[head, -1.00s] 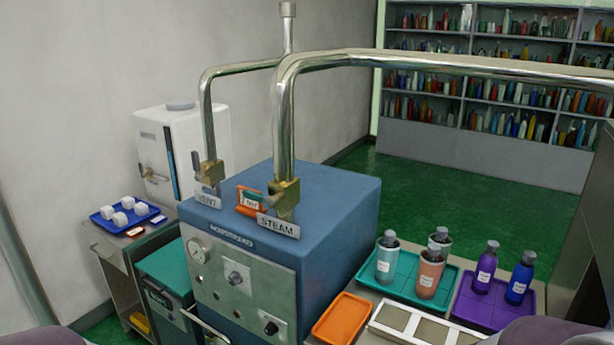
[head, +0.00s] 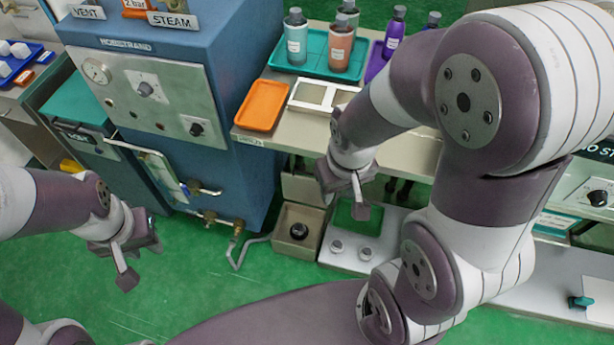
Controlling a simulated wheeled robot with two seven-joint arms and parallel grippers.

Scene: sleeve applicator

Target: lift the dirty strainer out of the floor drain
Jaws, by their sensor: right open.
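A dark round piece (head: 299,231), which looks like the dirty strainer, sits inside an open tan box (head: 291,250) on the green floor, which looks like the drain. Its details are too small to make out. My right gripper (head: 345,202) is open and empty, above and to the right of the box in the head view. My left gripper (head: 141,262) looks open and empty over the floor, well to the left of the box and apart from it.
A pale tray (head: 347,266) with two small round metal pieces lies right of the box. A bent pipe (head: 236,262) and the blue machine (head: 225,165) stand to its left. The bench (head: 395,158) overhangs behind. Green floor is clear at front left.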

